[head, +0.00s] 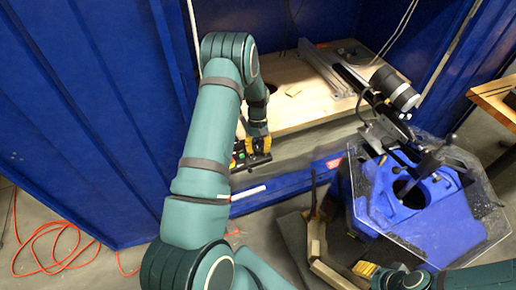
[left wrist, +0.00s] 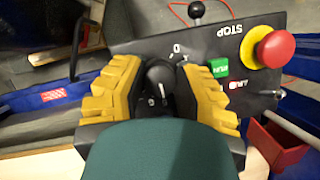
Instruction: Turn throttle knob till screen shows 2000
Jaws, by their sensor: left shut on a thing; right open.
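The black throttle knob (left wrist: 159,76) sits on a dark control panel (left wrist: 215,45), seen upside down in the left wrist view. The yellow fingers of my left gripper (left wrist: 158,88) are on both sides of the knob and shut on it. In the head view, my left gripper (head: 258,146) is at the panel (head: 238,157), which is mostly hidden by my arm. My right gripper (head: 365,269) shows only in part at the bottom of the head view, open and away from the panel. No screen readout can be seen in either view.
On the panel are a red stop button (left wrist: 275,49) on a yellow base, a green button (left wrist: 219,68) and a black ball lever (left wrist: 196,10). A wooden board (head: 290,105) lies in the blue enclosure. A blue machine (head: 425,215) stands right. An orange cable (head: 55,245) lies on the floor.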

